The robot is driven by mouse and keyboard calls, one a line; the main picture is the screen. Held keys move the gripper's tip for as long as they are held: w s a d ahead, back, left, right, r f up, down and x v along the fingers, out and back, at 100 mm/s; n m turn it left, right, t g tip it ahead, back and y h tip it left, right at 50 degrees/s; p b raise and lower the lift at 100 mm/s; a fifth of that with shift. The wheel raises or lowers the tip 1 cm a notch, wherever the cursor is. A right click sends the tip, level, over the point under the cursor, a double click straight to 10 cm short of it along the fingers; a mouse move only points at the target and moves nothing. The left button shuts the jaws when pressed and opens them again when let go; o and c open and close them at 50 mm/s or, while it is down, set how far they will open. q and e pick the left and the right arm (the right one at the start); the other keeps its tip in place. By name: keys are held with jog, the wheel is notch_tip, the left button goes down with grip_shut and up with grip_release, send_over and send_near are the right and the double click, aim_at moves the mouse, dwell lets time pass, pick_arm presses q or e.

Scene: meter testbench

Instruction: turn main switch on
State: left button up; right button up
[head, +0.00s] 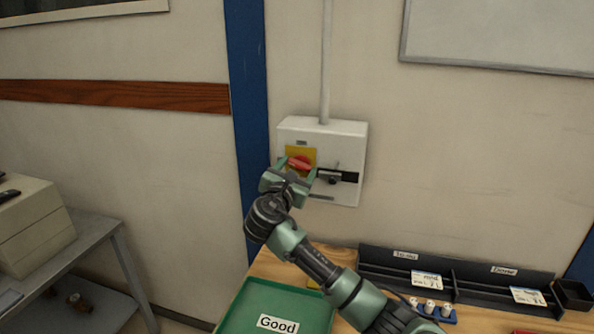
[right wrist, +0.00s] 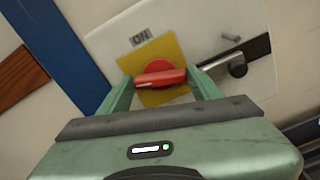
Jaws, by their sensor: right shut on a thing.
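The main switch is a red rotary handle (head: 300,162) on a yellow plate, on the front of a white wall box (head: 347,135). In the right wrist view the red handle (right wrist: 160,78) lies nearly level in the picture, on the yellow plate (right wrist: 184,50). An "ON" label (right wrist: 140,38) is above the plate. My right gripper (head: 296,167) is at the switch, its green fingers on either side of the red handle, shut on it. It also shows in the right wrist view (right wrist: 160,88). My left gripper is not in view.
A black lever latch (head: 338,175) is on the box just right of the switch. Below are a wooden bench with a green "Good" tray (head: 240,316) and black "To-do" and "Done" racks (head: 455,270). A blue post (head: 247,90) stands left of the box.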

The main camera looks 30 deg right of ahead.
jog(key=m+b, duration=0.1)
jog(key=m, duration=0.2)
jog(key=shift+f+m, duration=0.15)
jog(key=shift+m, duration=0.25)
jog(key=m+b, duration=0.2)
jog(key=m, duration=0.1)
jog(key=shift+m, duration=0.3)
jog(key=m+b, duration=0.2)
jog(key=m, duration=0.2)
jog(key=shift+f, duration=0.1)
jog(key=shift+m+b, duration=0.95)
jog(key=shift+m, duration=0.75)
jog(key=o, duration=1.4)
jog(key=shift+s, duration=0.1)
